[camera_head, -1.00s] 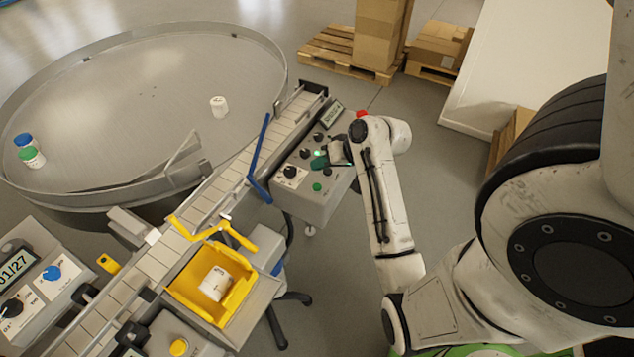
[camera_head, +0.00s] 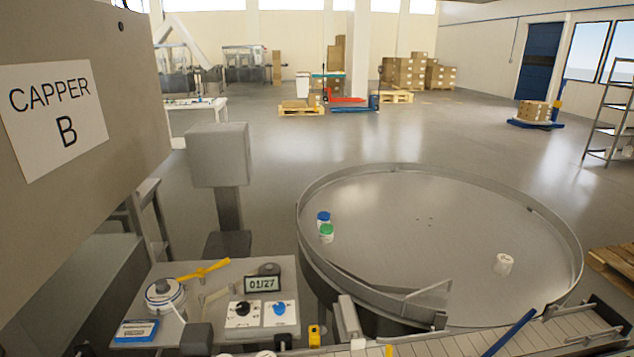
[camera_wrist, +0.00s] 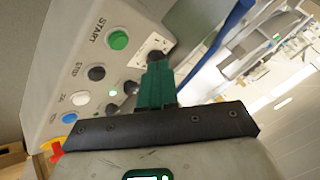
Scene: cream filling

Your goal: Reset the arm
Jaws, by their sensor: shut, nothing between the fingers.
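My gripper (camera_wrist: 157,75) shows in the wrist view with its green fingers together and nothing between them. Its tips are at a black knob (camera_wrist: 156,56) on a white plate; I cannot tell whether they touch it. The grey control box (camera_wrist: 75,55) carries a green START button (camera_wrist: 118,40), a black STOP button (camera_wrist: 96,73) and smaller buttons. A red and yellow button (camera_wrist: 55,148) is at its lower left. My arm is out of the head view.
A round turntable (camera_head: 440,240) holds blue-capped (camera_head: 323,218), green-capped (camera_head: 327,234) and white (camera_head: 503,264) containers. A panel reading 01/27 (camera_head: 262,284) stands at lower left, beside the CAPPER B cabinet (camera_head: 130,150). A blue bar (camera_wrist: 228,35) is near my gripper.

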